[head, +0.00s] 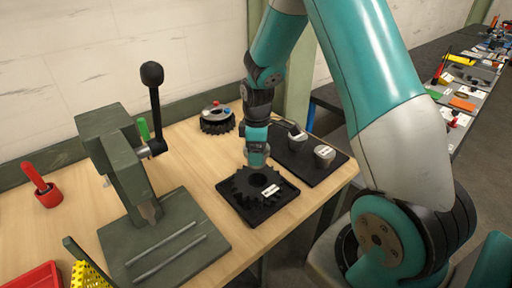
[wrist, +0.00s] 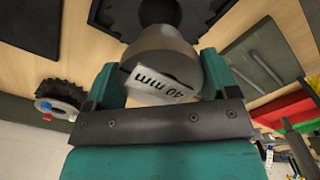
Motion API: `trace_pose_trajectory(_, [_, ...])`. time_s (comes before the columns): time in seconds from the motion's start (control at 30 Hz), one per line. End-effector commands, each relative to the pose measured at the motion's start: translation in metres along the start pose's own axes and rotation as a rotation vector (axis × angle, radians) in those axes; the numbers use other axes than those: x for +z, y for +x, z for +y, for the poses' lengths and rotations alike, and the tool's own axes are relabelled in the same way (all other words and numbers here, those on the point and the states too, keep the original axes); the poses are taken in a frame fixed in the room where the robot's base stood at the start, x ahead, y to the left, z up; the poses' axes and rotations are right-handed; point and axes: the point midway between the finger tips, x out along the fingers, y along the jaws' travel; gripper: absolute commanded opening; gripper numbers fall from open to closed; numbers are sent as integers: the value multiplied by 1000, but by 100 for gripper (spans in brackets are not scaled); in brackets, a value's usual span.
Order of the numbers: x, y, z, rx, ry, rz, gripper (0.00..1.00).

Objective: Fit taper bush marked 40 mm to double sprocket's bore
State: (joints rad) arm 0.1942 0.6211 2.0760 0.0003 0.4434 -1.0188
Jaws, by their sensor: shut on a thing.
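My gripper (wrist: 160,72) is shut on a grey taper bush (wrist: 155,42). Its white label reads 40 mm, upside down in the wrist view. In the head view my gripper (head: 257,150) points down over the far side of the black double sprocket (head: 243,182). The sprocket lies flat in a black tray (head: 282,205), with its dark bore and a white label showing. The held bush appears above the sprocket, apart from it, and the bore looks empty.
Two grey bushes (head: 324,154) with labels stand on a black mat (head: 316,176) at the right. A green press (head: 122,160) stands left of the tray. A toothed black ring with coloured knobs (head: 217,121) lies behind.

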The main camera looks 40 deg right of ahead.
Motion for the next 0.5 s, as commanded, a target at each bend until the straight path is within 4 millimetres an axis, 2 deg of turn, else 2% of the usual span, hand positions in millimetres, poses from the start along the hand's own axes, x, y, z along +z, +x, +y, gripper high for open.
trace_pose_trajectory(0.2, [3,-1,1,0,2,1,37])
trace_pose_trajectory(0.5, [4,22,1,0,4,1,37])
